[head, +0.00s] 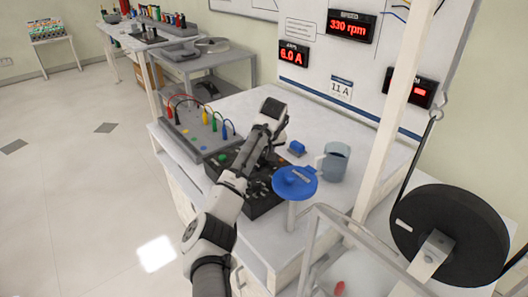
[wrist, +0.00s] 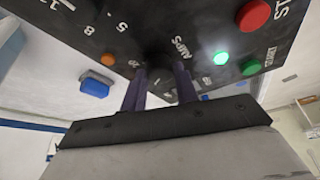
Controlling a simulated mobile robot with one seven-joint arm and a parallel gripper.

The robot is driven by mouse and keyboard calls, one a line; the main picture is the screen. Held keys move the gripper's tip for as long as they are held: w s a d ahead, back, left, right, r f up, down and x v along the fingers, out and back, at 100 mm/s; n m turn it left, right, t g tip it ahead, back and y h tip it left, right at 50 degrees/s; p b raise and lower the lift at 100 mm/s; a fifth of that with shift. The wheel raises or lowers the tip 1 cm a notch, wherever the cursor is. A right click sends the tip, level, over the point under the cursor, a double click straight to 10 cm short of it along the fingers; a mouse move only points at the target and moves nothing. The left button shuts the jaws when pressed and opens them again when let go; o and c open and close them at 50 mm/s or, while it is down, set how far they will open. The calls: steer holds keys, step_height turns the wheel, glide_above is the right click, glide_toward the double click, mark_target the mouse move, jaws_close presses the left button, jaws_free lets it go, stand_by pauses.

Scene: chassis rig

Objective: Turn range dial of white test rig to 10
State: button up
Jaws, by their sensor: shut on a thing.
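In the wrist view a dark control panel (wrist: 215,25) carries white marks, among them "5", "8" and "AMPS". A dark dial (wrist: 157,62) stands out from it, mostly hidden by my fingers and poorly lit. My gripper (wrist: 158,82) is shut on this dial, one finger on each side. The dial's pointer cannot be made out. In the head view the dark rig (head: 262,200) sits on the white bench, with my arm across it; fingers and dial are hidden there. The panel looks black, not white.
A blue round-topped stand (head: 295,183), a grey mug (head: 334,162) and a small blue block (head: 297,148) are close right of my arm. A grey panel with coloured leads (head: 190,135) is left. Wall displays read "330 rpm" (head: 350,26) and "6.0 A" (head: 293,54); a card says "11 A" (head: 340,88).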

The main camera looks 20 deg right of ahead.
steer(key=o, duration=1)
steer(key=shift+c, duration=0.2)
steer(key=b+v, duration=0.1)
steer(key=v, duration=1.2)
steer(key=shift+s+r, duration=0.2)
steer(key=shift+r, duration=0.1)
